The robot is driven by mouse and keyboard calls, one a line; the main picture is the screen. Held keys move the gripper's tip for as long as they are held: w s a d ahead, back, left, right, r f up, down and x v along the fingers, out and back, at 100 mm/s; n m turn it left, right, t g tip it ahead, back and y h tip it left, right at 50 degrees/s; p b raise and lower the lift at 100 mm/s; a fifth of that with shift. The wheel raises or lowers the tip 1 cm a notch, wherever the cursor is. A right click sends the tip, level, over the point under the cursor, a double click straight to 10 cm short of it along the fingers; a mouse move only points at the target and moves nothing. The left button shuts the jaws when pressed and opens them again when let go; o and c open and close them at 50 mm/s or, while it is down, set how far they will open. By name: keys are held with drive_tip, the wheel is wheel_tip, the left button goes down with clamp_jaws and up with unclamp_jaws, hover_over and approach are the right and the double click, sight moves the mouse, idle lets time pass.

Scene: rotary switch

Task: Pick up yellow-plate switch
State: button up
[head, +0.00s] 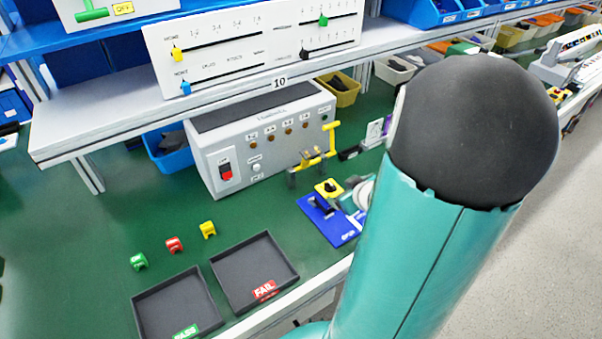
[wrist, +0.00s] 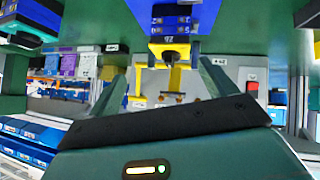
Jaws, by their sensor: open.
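The yellow-plate switch (head: 328,187) is a small yellow square with a black knob, standing at the back of a blue fixture (head: 345,232) on the green bench. In the wrist view the yellow plate (wrist: 170,48) shows at top centre, with the blue fixture (wrist: 174,20) above it in the picture. My gripper (wrist: 170,64) is open, with its fingers reaching toward the plate, one to each side in the picture. I cannot tell whether either finger touches it. In the head view my arm hides most of the gripper.
A grey test box (head: 265,140) with a red switch and a yellow-handled clamp (head: 318,152) stand behind the fixture. Two dark trays, PASS (head: 175,300) and FAIL (head: 252,270), lie at front left near green, red and yellow small parts (head: 174,244). A shelf (head: 110,130) overhangs the bench.

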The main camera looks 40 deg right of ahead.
sight(329, 194)
drive_tip(key=s+f+t+y, duration=0.2)
drive_tip(key=s+f+t, duration=0.1)
drive_tip(key=s, duration=0.1)
drive_tip(key=shift+m, duration=0.4)
drive_tip(key=x, duration=1.3)
drive_tip(key=shift+w+a+f, duration=0.1)
drive_tip(key=shift+w+a, duration=0.15)
drive_tip(key=shift+a, duration=0.05)
drive_tip(key=c, duration=1.2)
drive_tip(key=shift+r, duration=0.3)
